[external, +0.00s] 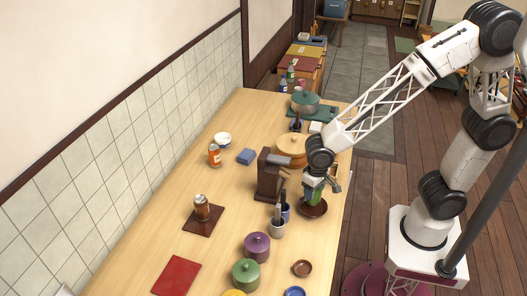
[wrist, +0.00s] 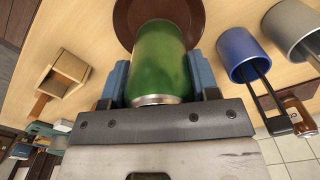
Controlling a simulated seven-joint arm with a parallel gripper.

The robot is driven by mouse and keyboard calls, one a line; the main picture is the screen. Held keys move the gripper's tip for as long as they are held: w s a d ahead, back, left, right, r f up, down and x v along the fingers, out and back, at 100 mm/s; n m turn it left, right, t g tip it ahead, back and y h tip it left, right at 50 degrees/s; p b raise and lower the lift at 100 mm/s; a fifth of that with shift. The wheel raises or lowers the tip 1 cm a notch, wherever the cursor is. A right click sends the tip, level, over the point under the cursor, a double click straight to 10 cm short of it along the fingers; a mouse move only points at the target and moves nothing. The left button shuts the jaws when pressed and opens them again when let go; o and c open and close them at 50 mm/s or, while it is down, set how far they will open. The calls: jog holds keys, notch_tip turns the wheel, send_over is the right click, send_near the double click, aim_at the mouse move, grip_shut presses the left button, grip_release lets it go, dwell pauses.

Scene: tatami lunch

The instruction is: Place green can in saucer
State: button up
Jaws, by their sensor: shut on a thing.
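The green can (wrist: 160,62) is between the two blue fingers of my gripper (wrist: 163,85) in the wrist view. My gripper is shut on it. In the external view my gripper (external: 314,187) holds the green can (external: 314,196) over the brown saucer (external: 318,210), near the table's right edge. The saucer (wrist: 124,25) shows behind the can in the wrist view, and the can hides much of it. I cannot tell whether the can touches the saucer.
A brown wooden block-like stand (external: 268,178) is left of my gripper. A blue cup (external: 286,211) and a grey cup (external: 277,229) stand close to the saucer's left. Purple (external: 257,246) and green (external: 246,273) lidded pots stand nearer the front. The table's left middle has free room.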

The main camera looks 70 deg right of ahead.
jog(key=shift+f, duration=1.5)
jog(key=shift+f, duration=0.15)
jog(key=o, duration=0.9)
notch_tip(320, 180, up, 12)
jog(key=shift+r, duration=0.15)
jog(key=s+d+r+n+t, duration=0.1)
jog(key=s+d+r+n, duration=0.1)
jog(key=s+d+r, duration=0.2)
jog(key=s+d+r+n+t, duration=0.1)
jog(key=s+d+r+n, duration=0.2)
jog(key=s+d, duration=0.8)
jog(key=s+r, duration=0.1)
jog(key=s, duration=0.3)
jog(key=shift+s+d+r+t, duration=0.15)
jog(key=shift+s+r+t, duration=0.15)
jog(key=shift+s, duration=0.1)
